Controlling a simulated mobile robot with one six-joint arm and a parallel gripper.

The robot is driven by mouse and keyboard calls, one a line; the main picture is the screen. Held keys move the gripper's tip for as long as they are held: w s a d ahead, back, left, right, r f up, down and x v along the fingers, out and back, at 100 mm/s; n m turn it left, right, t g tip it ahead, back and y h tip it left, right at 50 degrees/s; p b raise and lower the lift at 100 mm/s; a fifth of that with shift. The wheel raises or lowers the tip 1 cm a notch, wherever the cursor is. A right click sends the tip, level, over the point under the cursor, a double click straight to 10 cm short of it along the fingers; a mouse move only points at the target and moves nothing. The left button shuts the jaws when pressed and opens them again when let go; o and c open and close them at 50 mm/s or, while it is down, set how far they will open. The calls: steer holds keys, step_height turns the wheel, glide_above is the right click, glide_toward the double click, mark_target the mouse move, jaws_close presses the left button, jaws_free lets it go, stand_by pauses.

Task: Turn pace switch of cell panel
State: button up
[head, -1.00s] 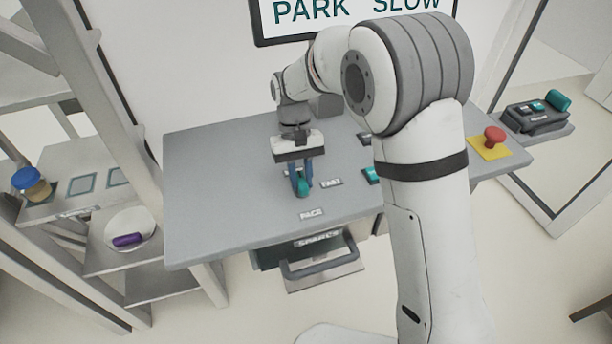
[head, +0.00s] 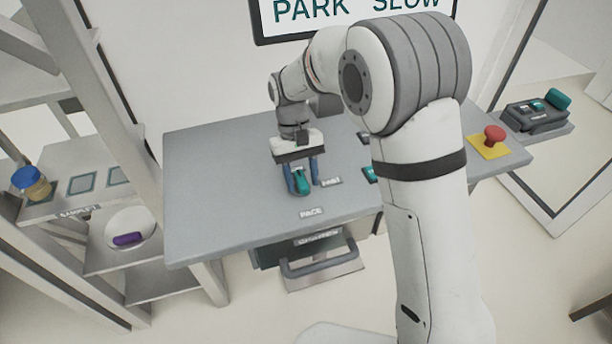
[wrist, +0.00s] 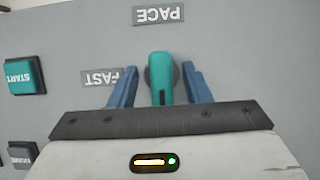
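The pace switch is a teal knob (head: 301,181) on the grey panel top (head: 215,190), behind the PACE label (head: 311,212). In the wrist view the knob (wrist: 161,78) is upright in the picture, with a dark mark at its lower end. A FAST label (wrist: 100,77) lies to its left, partly covered by a finger. My gripper (head: 302,189) is over the knob, with one blue finger on each side. In the wrist view my gripper (wrist: 160,88) shows a gap between the knob and both fingers. It is open around the knob and does not grip it.
A teal START button (wrist: 24,76) and another button (wrist: 24,153) lie left in the wrist view. A red mushroom button (head: 493,135) stands at the panel's right. A shelf with a blue-capped jar (head: 31,183) is at left. A sign (head: 355,18) reads PARK SLOW.

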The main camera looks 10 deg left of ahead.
mark_target(305, 179)
steer(key=shift+r, duration=0.1)
steer(key=shift+w+r, duration=0.1)
steer(key=shift+r, duration=0.35)
step_height(305, 179, up, 9)
steer(key=b, duration=0.1)
steer(key=shift+b, duration=0.35)
steer(key=s+d+r+m+t+y, duration=0.1)
steer(key=s+d+r, duration=0.1)
steer(key=d, duration=0.6)
steer(key=s+d+r+m+t+y, duration=0.1)
steer(key=s+d+r+m+t, duration=0.15)
steer(key=d, duration=0.55)
steer(key=s+d+f+m+t, duration=0.3)
steer(key=s+d, duration=0.7)
steer(key=d, duration=0.2)
steer(key=shift+s+d+t+y, duration=0.15)
steer(key=shift+d+t+y, duration=0.05)
steer(key=shift+t+y, duration=0.15)
